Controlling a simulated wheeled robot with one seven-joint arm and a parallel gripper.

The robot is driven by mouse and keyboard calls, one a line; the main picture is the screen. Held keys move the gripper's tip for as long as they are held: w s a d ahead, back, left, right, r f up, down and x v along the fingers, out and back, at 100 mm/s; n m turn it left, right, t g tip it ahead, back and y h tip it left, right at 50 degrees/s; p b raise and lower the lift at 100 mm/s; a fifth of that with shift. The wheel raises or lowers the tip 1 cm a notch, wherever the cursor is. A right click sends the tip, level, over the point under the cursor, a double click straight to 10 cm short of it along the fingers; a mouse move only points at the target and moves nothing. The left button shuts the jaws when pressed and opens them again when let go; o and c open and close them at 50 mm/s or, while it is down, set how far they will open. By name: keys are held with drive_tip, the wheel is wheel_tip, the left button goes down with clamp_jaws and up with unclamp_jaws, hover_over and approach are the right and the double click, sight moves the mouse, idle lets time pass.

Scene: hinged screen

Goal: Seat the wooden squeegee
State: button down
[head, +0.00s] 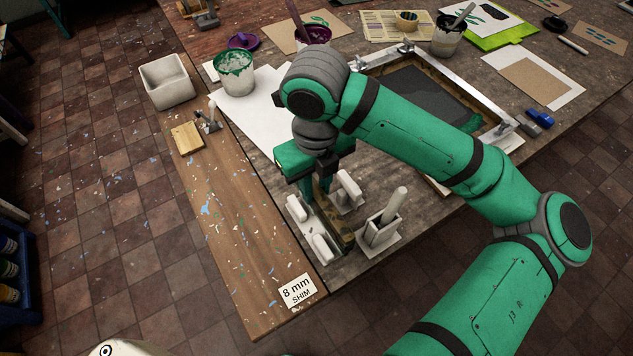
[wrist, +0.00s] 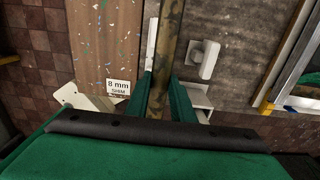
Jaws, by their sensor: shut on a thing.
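The wooden squeegee (head: 335,222) is a long, narrow, stained brown bar near the table's front left edge. My gripper (head: 314,190) is shut on it from above, and the arm hides the bar's far part. In the wrist view the squeegee (wrist: 168,45) runs lengthwise between the two green fingers of my gripper (wrist: 160,98). A white cradle piece (head: 314,228) stands along its left side and another white piece (head: 347,191) along its right. I cannot tell whether the bar touches them or rests on the surface below.
A white holder with an upright rod (head: 383,228) stands close to the right. A board labelled "8 mm SHIM" (head: 245,235) lies to the left. Behind are a framed screen (head: 455,70), a green-rimmed pot (head: 235,72) and an empty white bin (head: 167,82).

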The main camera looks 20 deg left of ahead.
drive_tip(key=shift+f, duration=2.15)
drive_tip(key=shift+f, duration=0.15)
drive_tip(key=shift+f, duration=1.85)
drive_tip(key=c, duration=1.5)
unclamp_jaws()
drive_tip(key=shift+o, duration=0.2)
wheel_tip(320, 180, up, 11)
drive_tip(key=shift+f, duration=0.1)
